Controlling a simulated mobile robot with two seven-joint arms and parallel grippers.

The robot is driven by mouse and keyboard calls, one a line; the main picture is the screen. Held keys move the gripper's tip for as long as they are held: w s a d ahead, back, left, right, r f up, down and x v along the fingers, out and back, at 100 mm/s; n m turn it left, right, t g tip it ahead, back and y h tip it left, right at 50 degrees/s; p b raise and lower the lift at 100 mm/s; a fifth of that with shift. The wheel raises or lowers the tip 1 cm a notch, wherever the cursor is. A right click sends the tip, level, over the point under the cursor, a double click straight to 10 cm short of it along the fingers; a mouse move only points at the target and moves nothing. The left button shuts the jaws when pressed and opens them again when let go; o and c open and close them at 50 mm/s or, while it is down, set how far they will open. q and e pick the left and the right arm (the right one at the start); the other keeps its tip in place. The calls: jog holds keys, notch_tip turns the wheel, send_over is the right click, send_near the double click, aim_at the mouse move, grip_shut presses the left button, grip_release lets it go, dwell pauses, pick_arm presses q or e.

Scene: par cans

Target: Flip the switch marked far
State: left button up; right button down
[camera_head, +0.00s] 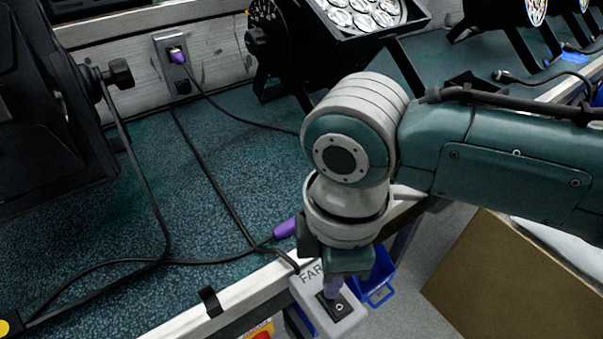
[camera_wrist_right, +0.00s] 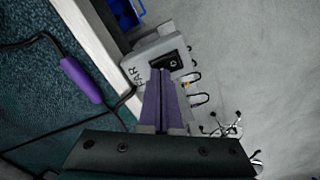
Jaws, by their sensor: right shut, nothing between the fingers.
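The light grey switch box marked FAR (camera_head: 308,292) is at the table's front edge, with a black rocker switch (camera_head: 341,308) on its face. My right gripper (camera_head: 332,290) is shut and empty, pointing down at the box, and covers part of it. In the right wrist view the box (camera_wrist_right: 140,62) lies just beyond the purple fingertips (camera_wrist_right: 160,72), which are at the near edge of the black rocker (camera_wrist_right: 172,62). I cannot tell whether they touch it. My left gripper is not in view.
A purple inline cable piece (camera_head: 285,228) and black cables lie on the teal tabletop (camera_head: 240,190). Par cans (camera_head: 350,20) stand at the back and a dark one at left. A blue bin (camera_head: 378,275) and a cardboard box (camera_head: 500,280) are below, beyond the edge.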

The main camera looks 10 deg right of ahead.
jog(key=shift+f+b, duration=0.45)
jog(key=shift+f, duration=0.25)
jog(key=shift+r, duration=0.1)
notch_tip(320, 180, up, 7)
jog(key=p, duration=0.8)
dwell(0.5)
